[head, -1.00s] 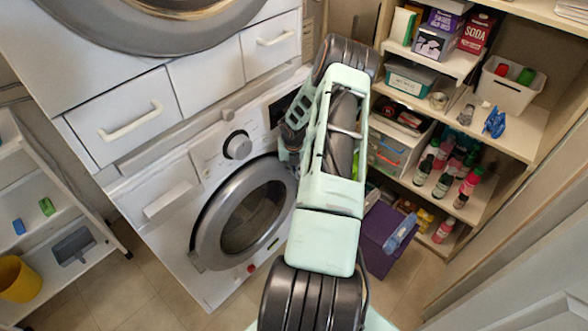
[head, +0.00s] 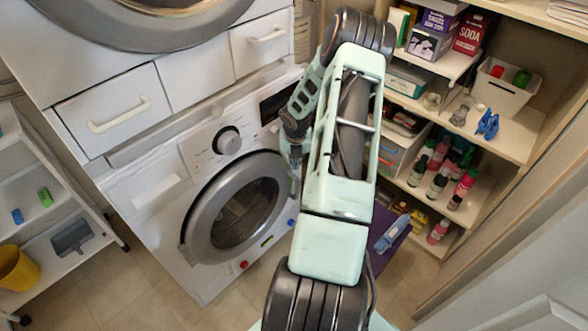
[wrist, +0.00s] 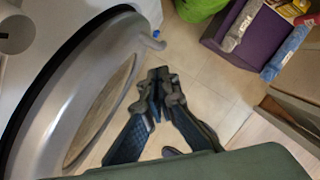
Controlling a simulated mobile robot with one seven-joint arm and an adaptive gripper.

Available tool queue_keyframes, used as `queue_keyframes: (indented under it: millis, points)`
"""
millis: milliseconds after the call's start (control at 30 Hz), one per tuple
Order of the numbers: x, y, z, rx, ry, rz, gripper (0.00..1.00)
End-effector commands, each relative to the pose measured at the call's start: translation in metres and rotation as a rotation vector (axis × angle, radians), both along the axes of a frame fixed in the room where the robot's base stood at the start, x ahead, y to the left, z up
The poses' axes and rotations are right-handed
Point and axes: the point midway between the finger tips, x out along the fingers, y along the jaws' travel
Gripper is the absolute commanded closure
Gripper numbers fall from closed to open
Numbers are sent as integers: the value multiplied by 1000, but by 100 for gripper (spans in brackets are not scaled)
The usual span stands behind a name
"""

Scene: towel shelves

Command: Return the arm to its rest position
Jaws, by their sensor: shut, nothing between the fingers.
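My gripper (wrist: 158,88) shows in the wrist view with its two dark fingers together and nothing between them. It points down past the washing machine door, with tiled floor behind the fingertips. In the head view my arm is folded up in front of the washer, and my gripper hangs beside the right side of the round door, partly hidden by my own arm links. I cannot make out its fingertips clearly there.
The washing machine door (head: 238,205) is close on the left; it also fills the left of the wrist view (wrist: 85,70). Shelves (head: 518,130) with bottles and boxes stand at right. A purple box (wrist: 250,25) sits on the floor. A white rack (head: 40,180) stands at left.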

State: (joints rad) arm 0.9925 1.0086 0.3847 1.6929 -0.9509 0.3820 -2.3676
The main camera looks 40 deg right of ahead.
Motion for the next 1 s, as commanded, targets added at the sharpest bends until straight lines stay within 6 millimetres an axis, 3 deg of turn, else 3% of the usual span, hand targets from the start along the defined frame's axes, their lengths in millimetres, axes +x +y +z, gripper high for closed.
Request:
queue_keyframes:
  millis: [33, 200, 667, 767, 867, 1000]
  points:
    - [-3, -2, 12, -2, -1, -3, 100]
    - [-9, -2, 33, -1, 1, -3, 100]
    - [-11, -5, 43, -5, -1, -36, 100]
    - [-9, -20, 52, -21, -21, -169, 100]
    - [-3, -43, 74, -45, -79, -409, 100]
    - [13, -79, 128, -60, -249, -824, 100]
